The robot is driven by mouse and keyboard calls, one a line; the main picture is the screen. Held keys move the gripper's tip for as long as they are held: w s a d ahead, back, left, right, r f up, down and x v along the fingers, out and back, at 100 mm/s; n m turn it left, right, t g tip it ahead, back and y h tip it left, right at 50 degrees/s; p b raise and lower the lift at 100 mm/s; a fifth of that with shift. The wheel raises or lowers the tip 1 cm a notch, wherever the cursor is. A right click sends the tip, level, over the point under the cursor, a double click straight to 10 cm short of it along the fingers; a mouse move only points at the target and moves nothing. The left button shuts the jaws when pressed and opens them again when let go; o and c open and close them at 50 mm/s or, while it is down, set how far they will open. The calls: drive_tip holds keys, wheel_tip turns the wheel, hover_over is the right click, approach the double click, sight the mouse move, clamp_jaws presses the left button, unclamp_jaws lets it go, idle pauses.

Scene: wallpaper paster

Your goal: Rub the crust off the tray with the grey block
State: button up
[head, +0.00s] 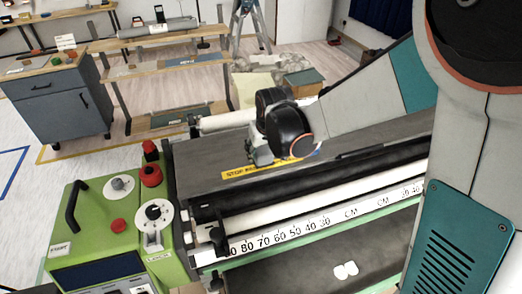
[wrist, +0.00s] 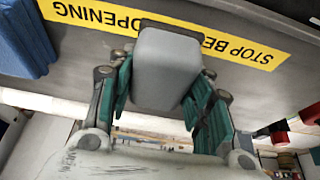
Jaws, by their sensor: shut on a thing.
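My gripper (wrist: 162,88) is shut on the grey block (wrist: 168,58), which sits between its teal fingers in the wrist view. In the head view my wrist is above the machine's grey top cover, and the fingers and block are mostly hidden. The dark grey tray (head: 300,272) lies at the front of the machine, below the ruler. The block is apart from the tray, farther back over the cover by the yellow warning strip (head: 240,172).
A green control box (head: 105,225) with red knobs stands left of the tray. The ruler bar (head: 300,230) and black roller (head: 290,195) run behind the tray. A blue object (wrist: 25,40) shows at the wrist view's left edge. My arm covers the head view's right side.

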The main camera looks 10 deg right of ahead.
drive_tip(key=shift+f+b, duration=0.35)
drive_tip(key=shift+f, duration=0.05)
drive_tip(key=shift+s+f, duration=0.15)
drive_tip(key=shift+s, duration=0.05)
drive_tip(key=o, duration=0.8)
drive_tip(key=shift+o, duration=1.4)
drive_tip(key=shift+w+f, duration=0.15)
drive_tip(key=shift+w, duration=0.05)
